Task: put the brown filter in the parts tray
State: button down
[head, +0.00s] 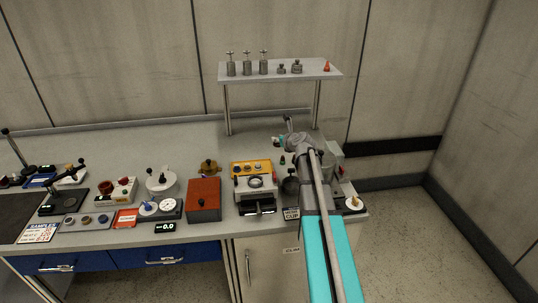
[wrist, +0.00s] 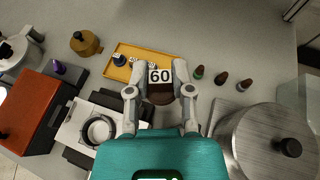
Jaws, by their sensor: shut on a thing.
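My gripper (wrist: 160,82) shows in the wrist view with its two fingers shut on a dark brown piece (wrist: 160,96), which looks like the brown filter. A white label reading "60" shows at its far side, between the fingertips. The yellow tray (wrist: 165,60), which seems to be the parts tray, lies just beyond and left of the fingertips, with small dark-topped parts in it. It also shows in the head view (head: 238,165). In the head view my arm hides the fingertips and the held piece.
A red-brown box (wrist: 32,105) and a white device with a ring (wrist: 78,128) stand to the left. A large metal lidded pot (wrist: 250,135) stands close on the right. Small green and brown pieces (wrist: 221,78) stand right of the fingers. A shelf (head: 280,70) stands behind.

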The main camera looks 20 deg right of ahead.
jog(key=w+f+n+y+b, duration=0.2)
jog(key=w+f+b, duration=0.9)
jog(key=f+b, duration=0.1)
jog(key=shift+w+d+f, duration=0.15)
jog(key=shift+w+f, duration=0.15)
jog(key=shift+f, duration=0.3)
jog(key=shift+f, duration=0.1)
jog(key=shift+f+b, duration=1.3)
jog(key=shift+b, duration=0.3)
jog(key=shift+s+f+b, duration=0.1)
jog(key=shift+f+b, duration=0.7)
jog(key=shift+s+a+f+b, duration=0.2)
jog(key=shift+s+f+b, duration=0.3)
jog(key=shift+b, duration=0.35)
dwell(0.6)
